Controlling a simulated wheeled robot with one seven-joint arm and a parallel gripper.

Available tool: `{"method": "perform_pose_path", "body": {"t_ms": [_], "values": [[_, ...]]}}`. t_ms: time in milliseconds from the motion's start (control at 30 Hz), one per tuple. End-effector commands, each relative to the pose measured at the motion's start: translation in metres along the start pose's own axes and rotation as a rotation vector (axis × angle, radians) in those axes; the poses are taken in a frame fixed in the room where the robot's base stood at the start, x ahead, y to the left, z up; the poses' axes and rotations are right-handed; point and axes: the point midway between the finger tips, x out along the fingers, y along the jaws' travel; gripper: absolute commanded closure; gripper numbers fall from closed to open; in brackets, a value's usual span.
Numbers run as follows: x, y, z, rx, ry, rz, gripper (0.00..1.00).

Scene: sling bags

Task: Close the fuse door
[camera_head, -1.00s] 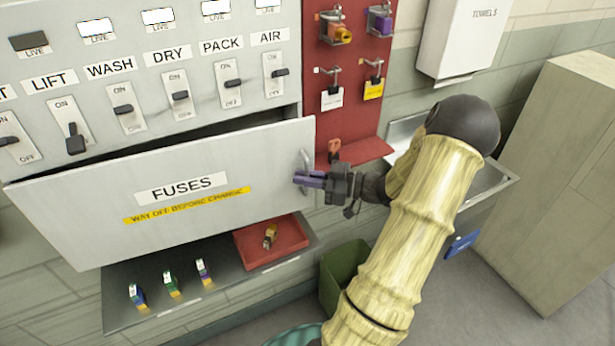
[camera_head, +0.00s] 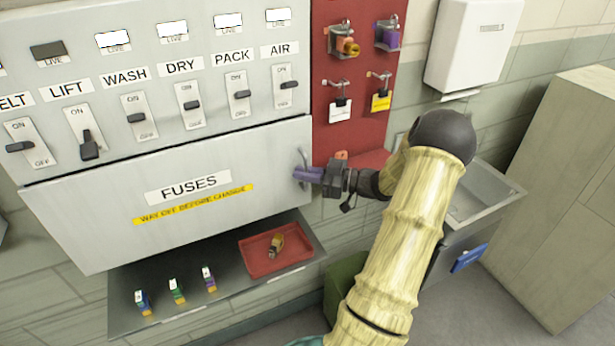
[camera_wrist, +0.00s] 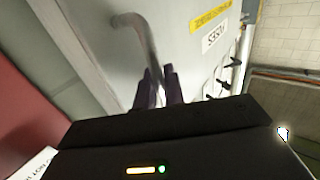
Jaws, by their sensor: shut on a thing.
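The fuse door (camera_head: 100,225) is a wide grey panel with a FUSES label and a yellow strip. In the head view it lies nearly flush against the switch panel above it, with only a thin dark line along its top edge. Its handle (camera_head: 303,165) is a curved bar at the right end, also seen in the wrist view (camera_wrist: 143,38). My gripper (camera_head: 308,174) is at the handle, its purple fingers shut on it. In the wrist view the fingers (camera_wrist: 158,88) are close together at the handle's lower part, and the exact contact is hard to see.
Below the door is a grey shelf (camera_head: 215,316) with several small fuses and a red tray (camera_head: 290,262) holding one more. To the right are a red board (camera_head: 350,100) with hooks and tags, a sink (camera_head: 485,190) and a tall cabinet (camera_head: 565,170). A green bin (camera_head: 342,280) stands below.

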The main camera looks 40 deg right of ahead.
Motion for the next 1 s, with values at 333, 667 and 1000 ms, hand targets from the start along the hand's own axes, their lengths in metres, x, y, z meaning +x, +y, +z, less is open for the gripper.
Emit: {"method": "perform_pose_path", "body": {"t_ms": [333,667,1000], "values": [[0.002,0.005,-0.006,-0.013,0.007,0.011,0.85],[-0.025,0.005,-0.005,-0.016,0.006,0.016,0.85],[-0.093,0.001,-0.002,-0.012,0.001,0.011,0.85]]}}
